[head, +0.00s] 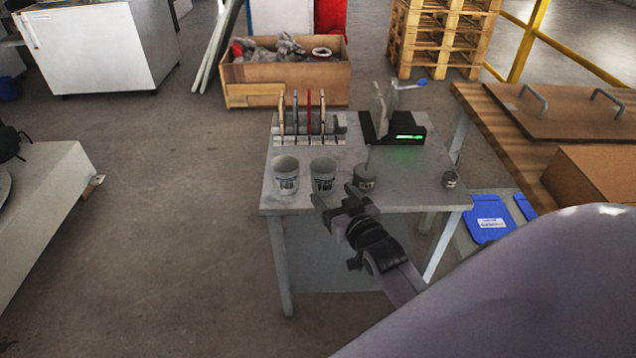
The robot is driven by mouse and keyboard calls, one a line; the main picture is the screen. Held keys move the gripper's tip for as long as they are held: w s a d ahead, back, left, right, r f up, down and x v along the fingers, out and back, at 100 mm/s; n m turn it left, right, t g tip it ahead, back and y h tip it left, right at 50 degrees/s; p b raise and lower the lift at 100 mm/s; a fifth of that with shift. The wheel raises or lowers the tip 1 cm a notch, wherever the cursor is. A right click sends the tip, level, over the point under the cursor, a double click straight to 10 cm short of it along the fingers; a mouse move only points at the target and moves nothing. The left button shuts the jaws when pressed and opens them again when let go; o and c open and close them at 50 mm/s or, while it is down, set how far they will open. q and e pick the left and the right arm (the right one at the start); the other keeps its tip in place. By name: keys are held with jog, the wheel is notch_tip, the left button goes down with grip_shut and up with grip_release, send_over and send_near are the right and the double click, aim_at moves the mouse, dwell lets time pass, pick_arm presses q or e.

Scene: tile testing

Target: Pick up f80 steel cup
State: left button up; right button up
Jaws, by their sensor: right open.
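Two light grey cups with dark printed labels, a left one (286,176) and a middle one (322,176), stand upright near the front edge of the small grey table (405,193). A darker, shorter cup (364,179) with a thin stick in it stands to their right. The labels are too small to tell which is the f80 steel cup. My right gripper (334,198) is open and empty, in front of the middle and dark cups, near the table's front edge. Whether it touches anything is unclear. My left gripper is not in view.
Behind are a rack (310,138) with upright tools and a black device (392,130) with a green light. A wooden workbench (490,118) stands close on the right. The floor left of the table is clear.

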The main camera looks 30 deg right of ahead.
aim_at(329, 186)
jog(key=shift+b+x, duration=0.35)
jog(key=shift+x, duration=0.95)
jog(key=x, duration=0.1)
jog(key=b+x, duration=0.1)
jog(key=x, duration=0.1)
jog(key=shift+d+r, duration=0.1)
jog(key=shift+d, duration=0.15)
jog(key=shift+w+d, duration=0.1)
jog(key=shift+w, duration=0.6)
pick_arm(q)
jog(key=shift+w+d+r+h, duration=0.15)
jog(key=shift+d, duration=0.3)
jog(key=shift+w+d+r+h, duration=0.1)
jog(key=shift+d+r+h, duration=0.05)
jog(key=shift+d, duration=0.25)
pick_arm(e)
jog(key=c, duration=0.8)
